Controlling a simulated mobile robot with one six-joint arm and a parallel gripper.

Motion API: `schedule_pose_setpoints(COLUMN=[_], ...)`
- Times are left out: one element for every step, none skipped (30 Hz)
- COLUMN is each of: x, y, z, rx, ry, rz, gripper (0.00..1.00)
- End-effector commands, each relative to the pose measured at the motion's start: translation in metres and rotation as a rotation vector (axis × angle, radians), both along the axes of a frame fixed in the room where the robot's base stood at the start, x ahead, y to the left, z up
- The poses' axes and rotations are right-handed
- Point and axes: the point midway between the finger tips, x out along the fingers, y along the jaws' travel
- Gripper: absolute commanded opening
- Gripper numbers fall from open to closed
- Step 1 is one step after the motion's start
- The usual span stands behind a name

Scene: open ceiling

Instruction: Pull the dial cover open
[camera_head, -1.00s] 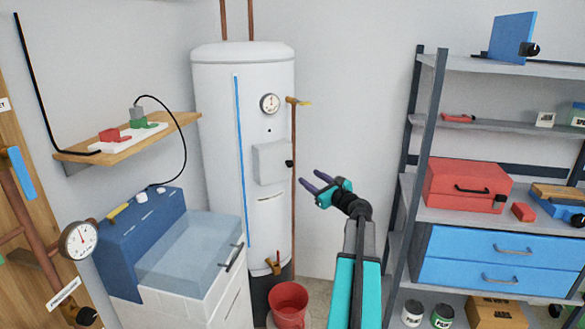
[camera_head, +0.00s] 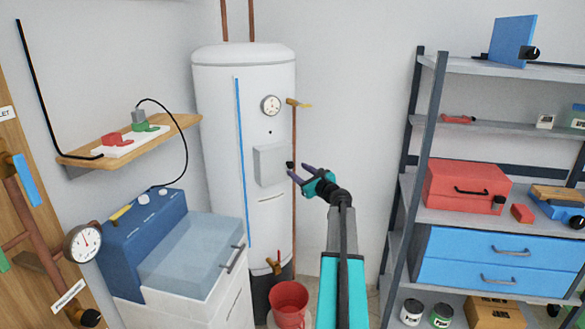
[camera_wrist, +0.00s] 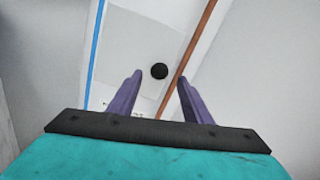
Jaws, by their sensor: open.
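The dial cover (camera_head: 269,165) is a pale grey, box-like panel on the front of the white water heater (camera_head: 222,130). It looks shut. Its small black knob (camera_head: 290,165) sits at its right edge. In the wrist view the cover (camera_wrist: 131,45) lies ahead, and the knob (camera_wrist: 159,71) shows in the gap between the finger lines, slightly beyond the tips. My gripper (camera_head: 298,173) has two purple fingers, spread and empty, close to the knob on its right side. I cannot tell whether either finger touches the knob.
A copper pipe (camera_head: 294,215) runs down the heater's right side, very near my fingers. A round gauge (camera_head: 270,105) is above the cover. A red bucket (camera_head: 289,300) stands below. The shelving unit (camera_head: 440,130) is to the right, with bare wall between.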

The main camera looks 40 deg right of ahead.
Motion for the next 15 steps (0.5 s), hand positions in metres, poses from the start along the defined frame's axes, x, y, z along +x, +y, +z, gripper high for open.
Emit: schedule_pose_setpoints(x=[0.007, 0.01, 0.014, 0.017, 0.02, 0.024, 0.027, 0.029, 0.032, 0.034, 0.036, 0.038, 0.04, 0.041, 0.042], y=[-0.002, -0.003, -0.004, -0.005, -0.005, -0.007, -0.007, -0.008, -0.009, -0.009, -0.009, -0.01, -0.01, -0.01, -0.01], z=[0.001, 0.001, 0.001, 0.001, 0.001, 0.001, 0.001, 0.001, 0.001, 0.001, 0.001, 0.001, 0.0, 0.0, 0.0], rx=[0.0, 0.001, 0.001, 0.001, 0.001, 0.001, 0.002, 0.002, 0.002, 0.002, 0.002, 0.001, 0.001, 0.001, 0.001], ry=[0.0, 0.0, 0.0, 0.0, 0.0, 0.0, 0.0, 0.0, 0.0, 0.0, 0.0, 0.0, 0.0, 0.0, 0.0], rz=[0.001, 0.002, 0.002, 0.002, 0.002, 0.001, 0.001, 0.0, 0.0, 0.0, 0.0, 0.0, 0.0, 0.0, 0.0], gripper=[0.45, 0.45, 0.45, 0.45, 0.45, 0.45, 0.45, 0.45, 0.45, 0.45, 0.45, 0.45, 0.45, 0.45, 0.45])
